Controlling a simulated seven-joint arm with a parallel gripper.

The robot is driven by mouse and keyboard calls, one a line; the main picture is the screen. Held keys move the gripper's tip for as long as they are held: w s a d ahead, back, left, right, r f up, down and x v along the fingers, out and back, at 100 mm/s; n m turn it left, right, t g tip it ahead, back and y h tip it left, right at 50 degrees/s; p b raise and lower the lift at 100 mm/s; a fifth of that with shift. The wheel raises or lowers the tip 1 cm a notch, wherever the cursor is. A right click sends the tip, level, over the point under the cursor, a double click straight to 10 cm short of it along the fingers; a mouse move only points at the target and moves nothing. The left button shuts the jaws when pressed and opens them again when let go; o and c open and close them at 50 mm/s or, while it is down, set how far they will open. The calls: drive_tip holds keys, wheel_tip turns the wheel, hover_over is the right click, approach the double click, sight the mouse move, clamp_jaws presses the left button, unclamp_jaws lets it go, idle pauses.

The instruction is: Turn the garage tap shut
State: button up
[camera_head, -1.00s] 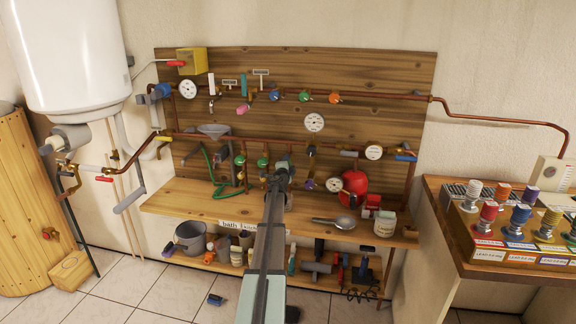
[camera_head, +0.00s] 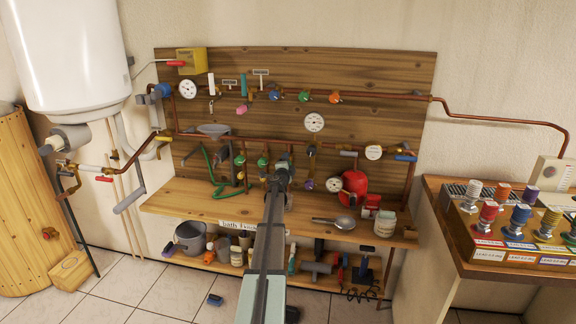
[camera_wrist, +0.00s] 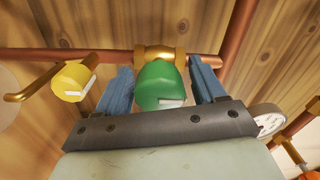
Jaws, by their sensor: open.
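My gripper (camera_head: 284,162) is at the lower pipe row of the wooden board, seen from behind in the head view. In the wrist view its two blue fingers (camera_wrist: 160,72) are open, one on each side of a green tap knob (camera_wrist: 160,86). The knob has a white label too small to read and sits below a brass fitting on a copper pipe (camera_wrist: 215,62). Gaps show between the knob and the fingers. A yellow knob (camera_wrist: 73,80) is just left of the left finger. I cannot tell which knob is the garage tap; my arm hides part of the row in the head view.
Other green knobs (camera_head: 263,161) hang left of my gripper. A gauge (camera_head: 333,184) and a red tank (camera_head: 355,186) are to its right; a gauge (camera_wrist: 270,120) also shows in the wrist view. Below is a wooden bench (camera_head: 170,203) with a metal scoop (camera_head: 340,222).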

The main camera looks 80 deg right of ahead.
drive_tip(key=a, duration=1.4)
drive_tip(key=shift+d, duration=0.1)
